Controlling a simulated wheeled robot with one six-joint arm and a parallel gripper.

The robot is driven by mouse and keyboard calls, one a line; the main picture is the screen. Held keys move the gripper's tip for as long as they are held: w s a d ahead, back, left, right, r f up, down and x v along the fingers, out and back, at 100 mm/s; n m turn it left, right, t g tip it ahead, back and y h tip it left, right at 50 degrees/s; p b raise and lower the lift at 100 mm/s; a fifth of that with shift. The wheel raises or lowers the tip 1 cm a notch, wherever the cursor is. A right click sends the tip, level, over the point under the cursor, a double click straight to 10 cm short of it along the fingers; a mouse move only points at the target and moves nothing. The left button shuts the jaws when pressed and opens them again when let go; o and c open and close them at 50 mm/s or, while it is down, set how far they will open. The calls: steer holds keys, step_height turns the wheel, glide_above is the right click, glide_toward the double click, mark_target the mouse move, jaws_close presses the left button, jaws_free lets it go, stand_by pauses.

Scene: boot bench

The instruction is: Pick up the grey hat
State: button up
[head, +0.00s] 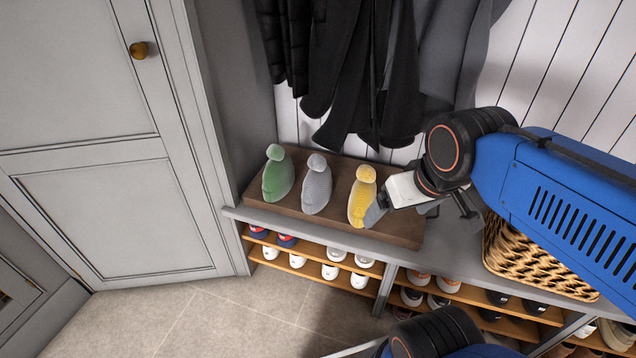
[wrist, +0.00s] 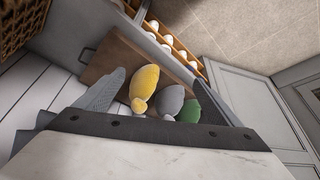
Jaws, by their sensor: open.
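The grey hat (head: 317,185) is a knitted hat with a pompom. It stands in the middle of a row on a brown board, between a green hat (head: 277,175) and a yellow hat (head: 362,196). My gripper (head: 376,208) is open and empty, beside and partly over the right side of the yellow hat, to the right of the grey hat. In the wrist view the yellow hat (wrist: 144,82) and the grey hat (wrist: 170,100) show between the spread fingers. The green hat (wrist: 202,104) shows near the right finger there. I cannot tell whether a finger touches the yellow hat.
The brown board (head: 402,232) lies on a grey bench (head: 458,252). Shoes stand on racks below. A wicker basket (head: 530,268) is at the right. Dark coats (head: 345,75) hang behind the hats, and a grey cabinet (head: 110,180) stands at the left.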

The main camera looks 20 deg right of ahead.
steer(key=w+r+n+g+h, duration=0.1)
steer(key=w+n, duration=0.7)
steer(key=w, duration=0.1)
steer(key=n+h, duration=0.3)
steer(key=n, duration=1.6)
glide_toward(311, 173)
steer(key=x, duration=1)
steer(key=shift+w+d+f, duration=0.1)
steer(key=shift+d+f, duration=0.05)
steer(key=shift+f, duration=0.15)
steer(key=shift+s+x, duration=0.15)
steer(key=shift+x, duration=1.15)
steer(key=shift+s+x, duration=0.15)
steer(key=shift+x, duration=1.2)
steer(key=shift+d, duration=0.1)
steer(key=c, duration=1.2)
